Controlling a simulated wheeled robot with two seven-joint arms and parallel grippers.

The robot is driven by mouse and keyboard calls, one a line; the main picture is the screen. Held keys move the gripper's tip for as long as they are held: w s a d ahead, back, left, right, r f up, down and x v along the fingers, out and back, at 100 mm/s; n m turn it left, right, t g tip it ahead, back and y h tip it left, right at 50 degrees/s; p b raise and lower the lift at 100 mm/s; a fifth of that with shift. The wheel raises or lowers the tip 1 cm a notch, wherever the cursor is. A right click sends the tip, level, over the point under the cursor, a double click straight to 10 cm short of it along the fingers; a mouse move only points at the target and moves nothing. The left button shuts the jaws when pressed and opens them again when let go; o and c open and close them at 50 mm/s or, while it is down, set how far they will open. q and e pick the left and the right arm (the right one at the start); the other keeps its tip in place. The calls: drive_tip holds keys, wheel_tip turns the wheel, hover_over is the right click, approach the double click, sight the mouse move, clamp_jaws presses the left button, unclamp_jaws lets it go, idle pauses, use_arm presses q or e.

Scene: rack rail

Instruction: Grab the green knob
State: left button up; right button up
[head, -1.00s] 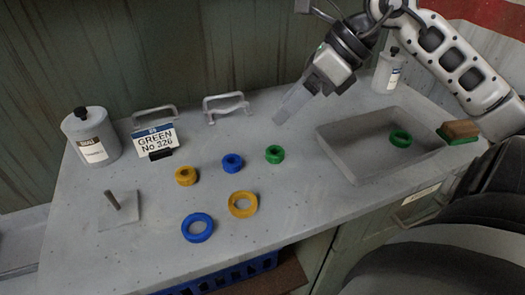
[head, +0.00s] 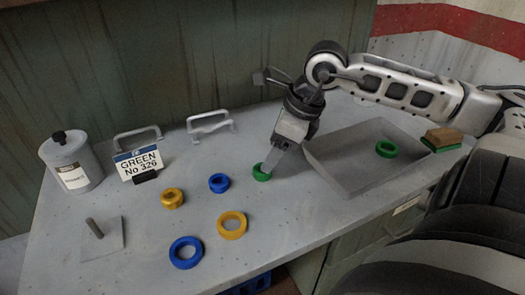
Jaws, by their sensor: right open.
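The green knob (head: 259,176), a small thick round piece with a hole, sits on the grey table just left of the tray. The jaws are open. My left gripper is not in view.
A blue knob (head: 219,183) and a yellow knob (head: 172,198) sit to the left. Blue (head: 186,252) and yellow (head: 232,225) rings lie in front. A grey tray (head: 343,178) holds a green ring (head: 387,148).

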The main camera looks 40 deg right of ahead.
drive_tip(key=shift+w+a+f, duration=0.1)
drive_tip(key=shift+w+f, duration=0.05)
drive_tip(key=shift+f, duration=0.2)
drive_tip(key=shift+b+x, duration=0.75)
drive_tip(key=shift+x, duration=0.25)
drive_tip(key=shift+f+b, duration=0.3)
drive_tip(key=shift+f, duration=0.05)
drive_tip(key=shift+w+a+f+b, duration=0.1)
drive_tip(key=shift+a+f+b, duration=0.05)
drive_tip(key=shift+f+b, duration=0.35)
drive_tip(key=shift+w+a+f, duration=0.15)
drive_tip(key=shift+f, duration=0.05)
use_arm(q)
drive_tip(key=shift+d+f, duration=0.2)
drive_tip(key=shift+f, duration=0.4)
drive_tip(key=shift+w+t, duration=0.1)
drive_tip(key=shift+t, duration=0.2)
use_arm(e)
drive_tip(key=c, duration=1.1)
